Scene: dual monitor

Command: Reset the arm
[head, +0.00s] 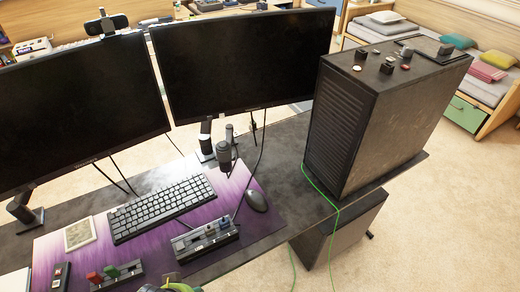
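No robot arm or gripper of mine can be made out in the head view. Two dark monitors stand on the desk, the left monitor (75,115) and the right monitor (240,60), both with black screens. The left monitor's stand (24,208) and the right monitor's stand (206,140) rest on the desk. A small grey and green item (172,286) is cut off by the bottom edge, and I cannot tell what it is.
A black computer tower (375,120) stands at the desk's right end, with a green cable (322,192) hanging down. A keyboard (162,207), mouse (257,201), microphone (224,155) and switch box (205,239) lie on or by the purple mat (75,262). Carpet (440,220) is clear at right.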

